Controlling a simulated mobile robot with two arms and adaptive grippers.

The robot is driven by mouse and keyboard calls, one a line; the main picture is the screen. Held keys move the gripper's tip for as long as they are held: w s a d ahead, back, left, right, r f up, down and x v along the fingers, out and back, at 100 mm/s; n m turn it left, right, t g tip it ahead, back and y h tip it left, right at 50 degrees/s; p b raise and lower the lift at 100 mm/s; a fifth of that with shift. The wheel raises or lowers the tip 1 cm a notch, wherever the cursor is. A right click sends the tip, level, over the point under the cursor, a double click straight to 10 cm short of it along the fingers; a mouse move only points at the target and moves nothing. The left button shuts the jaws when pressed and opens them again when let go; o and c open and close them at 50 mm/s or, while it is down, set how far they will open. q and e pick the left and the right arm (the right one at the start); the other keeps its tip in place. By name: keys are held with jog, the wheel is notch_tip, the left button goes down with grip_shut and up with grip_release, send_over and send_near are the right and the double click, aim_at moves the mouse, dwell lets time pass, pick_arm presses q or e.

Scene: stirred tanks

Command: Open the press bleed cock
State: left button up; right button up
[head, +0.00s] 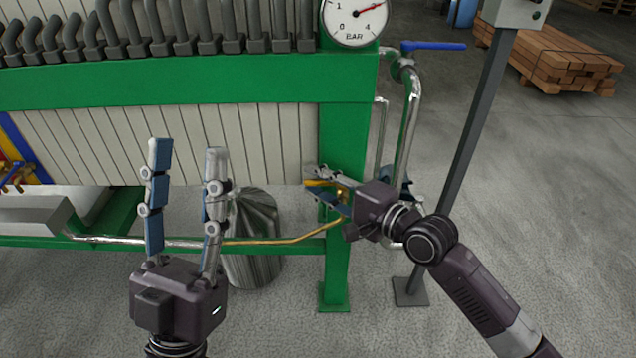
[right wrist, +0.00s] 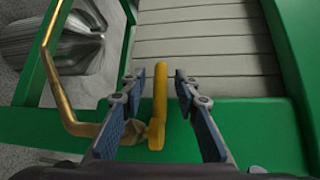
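The bleed cock's yellow lever (right wrist: 160,95) stands between the fingers of my right gripper (right wrist: 160,77) in the right wrist view, with a gap on each side. Its body joins a brass pipe (right wrist: 62,95). In the head view the lever (head: 322,183) is partly hidden by my right gripper (head: 318,182), which is open at the green post (head: 338,258) of the press. My left gripper (head: 188,150) is open and empty, pointing up in front of the pale press plates (head: 270,140).
A metal bucket (head: 255,265) stands beneath the plates, left of the post. A blue-handled valve (head: 432,46) sits on a pipe at upper right, beside a pressure gauge (head: 354,18). A grey stand (head: 478,120) rises right of the press. Timber (head: 555,60) lies farther back.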

grip_shut()
dwell(0.6)
